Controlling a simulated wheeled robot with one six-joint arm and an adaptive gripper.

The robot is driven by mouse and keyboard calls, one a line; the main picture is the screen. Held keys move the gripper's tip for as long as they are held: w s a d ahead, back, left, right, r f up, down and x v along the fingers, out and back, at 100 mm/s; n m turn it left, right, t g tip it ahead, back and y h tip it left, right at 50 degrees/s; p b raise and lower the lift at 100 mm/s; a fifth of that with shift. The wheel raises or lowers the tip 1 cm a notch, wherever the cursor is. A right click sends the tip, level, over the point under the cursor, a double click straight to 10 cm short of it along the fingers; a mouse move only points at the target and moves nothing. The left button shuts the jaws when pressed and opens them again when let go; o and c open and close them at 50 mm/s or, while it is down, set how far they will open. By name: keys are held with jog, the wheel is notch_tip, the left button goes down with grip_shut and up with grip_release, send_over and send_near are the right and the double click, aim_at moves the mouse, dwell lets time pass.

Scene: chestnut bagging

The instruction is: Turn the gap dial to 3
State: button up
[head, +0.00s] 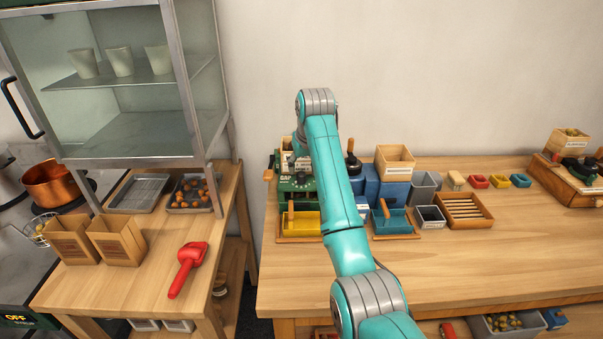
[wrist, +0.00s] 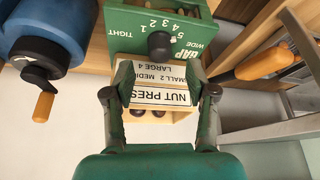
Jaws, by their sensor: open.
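The gap dial is a black round knob (wrist: 160,44) on the green nut press (wrist: 117,22), with a scale of 1 to 5 between TIGHT and WIDE, seen upside down in the wrist view. I cannot tell which number the knob points to. My gripper (wrist: 160,82) is open and empty, its two fingers apart on either side of the knob's line. The knob lies just beyond the fingertips, and I see no contact. In the head view the green press (head: 285,184) stands at the left of the right table, and my arm hides its dial.
A box with a NUT PRESS label (wrist: 163,97) shows between the fingers. A blue machine with a wood-handled crank (wrist: 45,105) is at left, and a wooden handle (wrist: 265,64) at right. In the head view, a yellow bin (head: 303,224) stands before the press; the table front is clear.

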aim_at(301, 174)
jog(key=shift+x, duration=2.25)
grip_shut()
